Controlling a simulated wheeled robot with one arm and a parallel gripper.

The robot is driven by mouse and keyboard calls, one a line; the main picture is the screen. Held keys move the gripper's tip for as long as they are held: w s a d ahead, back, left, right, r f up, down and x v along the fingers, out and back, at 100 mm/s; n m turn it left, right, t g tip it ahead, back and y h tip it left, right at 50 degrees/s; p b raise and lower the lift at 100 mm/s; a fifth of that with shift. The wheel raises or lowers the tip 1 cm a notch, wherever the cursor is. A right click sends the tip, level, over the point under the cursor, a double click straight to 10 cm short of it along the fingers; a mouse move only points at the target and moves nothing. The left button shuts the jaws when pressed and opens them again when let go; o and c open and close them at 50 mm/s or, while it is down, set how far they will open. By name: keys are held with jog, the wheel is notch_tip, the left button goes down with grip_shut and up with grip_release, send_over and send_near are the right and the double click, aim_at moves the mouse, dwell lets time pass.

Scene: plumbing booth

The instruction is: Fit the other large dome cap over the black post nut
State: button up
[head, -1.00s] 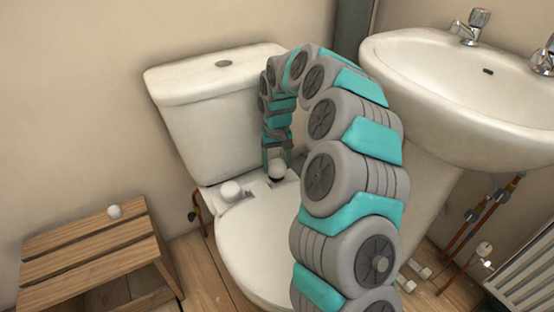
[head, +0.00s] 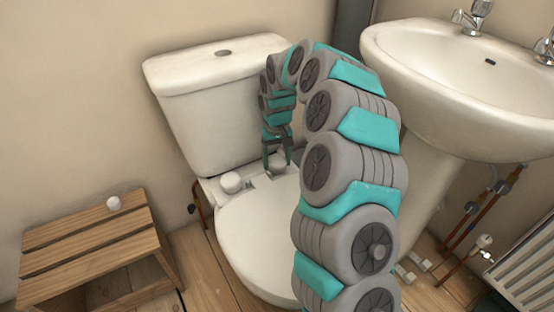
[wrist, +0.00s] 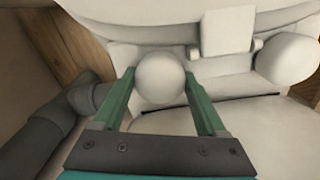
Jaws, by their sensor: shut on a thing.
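My gripper (head: 278,164) is shut on a white large dome cap (wrist: 160,78) at the right rear hinge spot of the toilet seat. The wrist view shows the cap between the two green fingers. The black post nut is hidden at the cap, so I cannot tell how far the cap sits over it. Another large dome cap (head: 231,183) sits at the left hinge; it also shows at the right of the wrist view (wrist: 288,58).
The cistern (head: 222,115) stands close behind my gripper. A wooden step stool (head: 85,240) at left carries a small white ball-like piece (head: 113,203). The basin (head: 450,90) is at right, with pipes (head: 485,215) below.

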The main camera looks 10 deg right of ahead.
jog(key=shift+s+f, duration=0.1)
jog(key=shift+f, duration=0.35)
grip_shut()
jog(key=o, duration=1.2)
grip_release()
jog(key=shift+f, duration=0.1)
jog(key=o, duration=0.3)
jog(key=shift+r, duration=0.2)
notch_tip(320, 180, up, 7)
jog(key=shift+r, duration=0.4)
